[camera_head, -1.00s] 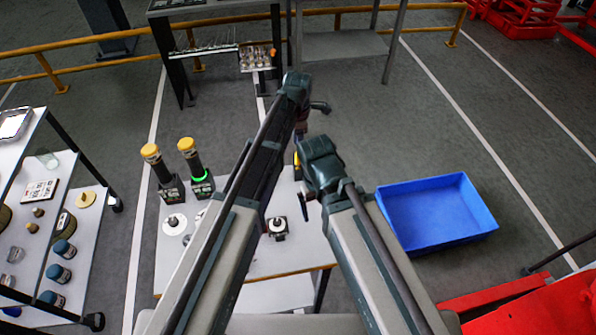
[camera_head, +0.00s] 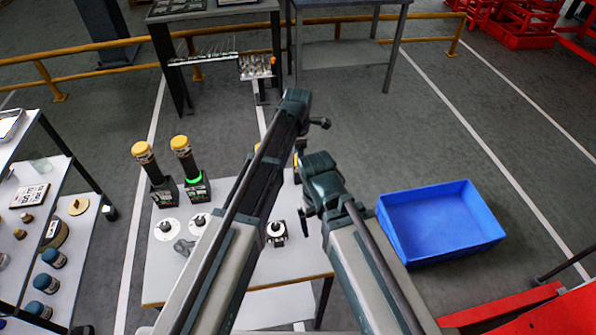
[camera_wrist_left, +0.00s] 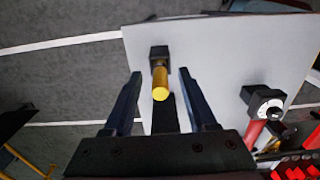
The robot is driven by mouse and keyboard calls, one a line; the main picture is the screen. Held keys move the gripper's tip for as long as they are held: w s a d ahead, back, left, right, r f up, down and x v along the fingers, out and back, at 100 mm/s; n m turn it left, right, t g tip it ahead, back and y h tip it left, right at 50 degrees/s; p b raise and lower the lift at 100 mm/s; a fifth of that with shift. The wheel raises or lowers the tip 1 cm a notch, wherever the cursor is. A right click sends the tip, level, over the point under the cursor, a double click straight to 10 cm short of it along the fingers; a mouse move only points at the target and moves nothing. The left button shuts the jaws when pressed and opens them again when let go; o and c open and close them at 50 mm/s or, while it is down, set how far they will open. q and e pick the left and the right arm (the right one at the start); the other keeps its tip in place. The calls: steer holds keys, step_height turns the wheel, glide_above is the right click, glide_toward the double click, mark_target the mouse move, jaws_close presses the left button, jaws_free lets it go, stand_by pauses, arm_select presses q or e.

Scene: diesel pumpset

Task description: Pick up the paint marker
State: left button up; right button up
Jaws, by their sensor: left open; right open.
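In the left wrist view, a yellow-ended upright piece, apparently the paint marker (camera_wrist_left: 160,84), stands at a black block holder (camera_wrist_left: 159,52) on the pale table. My left gripper (camera_wrist_left: 160,72) is open, with one finger on each side of the yellow piece and gaps at both sides. In the head view, a little yellow (camera_head: 297,156) shows between my arms, below the left wrist; the left fingers are mostly hidden there. My right gripper (camera_head: 303,213) hangs over the table, open and apparently empty.
Two yellow-capped dark cylinders (camera_head: 143,152) (camera_head: 181,145) stand at the table's left. A black block with a white disc (camera_head: 276,233) sits near the front. A blue bin (camera_head: 440,222) is on the floor at right. A shelf with jars (camera_head: 47,259) stands at far left.

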arm_select(q)
steer(key=shift+r, duration=0.1)
jaws_close()
steer(key=shift+r, duration=0.15)
step_height(320, 180, up, 10)
steer(key=p, duration=1)
steer(key=c, duration=0.6)
jaws_free()
steer(key=shift+c, duration=0.2)
jaws_close()
